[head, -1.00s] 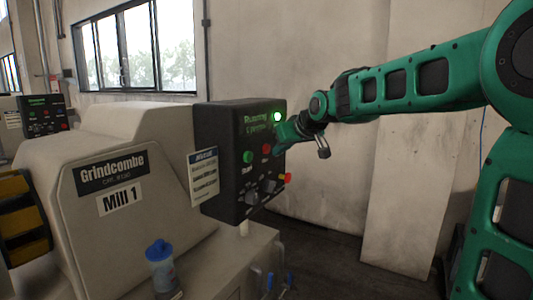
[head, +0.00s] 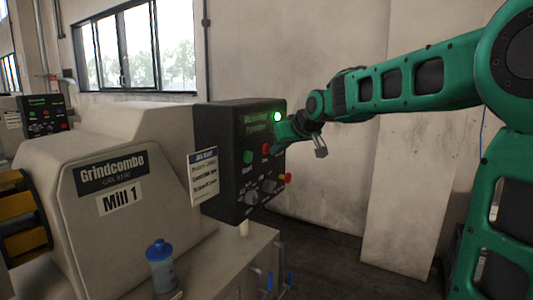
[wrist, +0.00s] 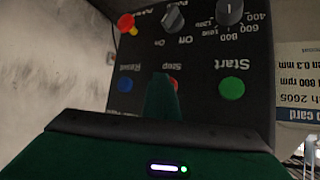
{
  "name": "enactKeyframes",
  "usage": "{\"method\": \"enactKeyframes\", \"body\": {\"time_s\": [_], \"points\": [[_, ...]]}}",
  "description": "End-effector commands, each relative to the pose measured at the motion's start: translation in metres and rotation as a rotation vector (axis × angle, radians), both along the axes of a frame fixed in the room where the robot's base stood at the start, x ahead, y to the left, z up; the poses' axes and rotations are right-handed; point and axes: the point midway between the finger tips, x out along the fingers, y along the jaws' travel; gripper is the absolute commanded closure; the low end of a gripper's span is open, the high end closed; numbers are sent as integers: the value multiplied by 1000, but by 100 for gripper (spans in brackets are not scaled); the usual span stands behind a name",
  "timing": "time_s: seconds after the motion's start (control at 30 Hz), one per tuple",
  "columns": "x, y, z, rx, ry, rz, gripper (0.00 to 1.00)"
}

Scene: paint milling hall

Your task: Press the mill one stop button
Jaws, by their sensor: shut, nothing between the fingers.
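The mill one control panel (head: 233,180) is a black box on the side of the machine marked Mill 1 (head: 122,201). Its red stop button (head: 265,148) sits right of the green start button (head: 247,157). My gripper (head: 278,139) is shut and empty, close in front of the panel by the stop button. In the wrist view the panel appears upside down. There the shut fingers (wrist: 162,88) cover most of the stop button (wrist: 175,83), leaving a red edge and the label Stop visible. I cannot tell whether the fingertips touch it.
A blue reset button (wrist: 126,84) and a red emergency knob with yellow (wrist: 126,22) are nearby. Rotary knobs (head: 268,186) sit below. A green lamp (head: 277,116) is lit beside a running display. A blue-lidded bottle (head: 160,262) stands on the machine ledge.

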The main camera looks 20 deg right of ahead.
Motion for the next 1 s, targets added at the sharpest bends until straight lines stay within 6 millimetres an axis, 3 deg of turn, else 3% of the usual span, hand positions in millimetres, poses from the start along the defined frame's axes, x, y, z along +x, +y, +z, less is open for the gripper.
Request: {"method": "enactKeyframes", "body": {"time_s": [1.0], "points": [[7,6,0,1,0,1,100]]}}
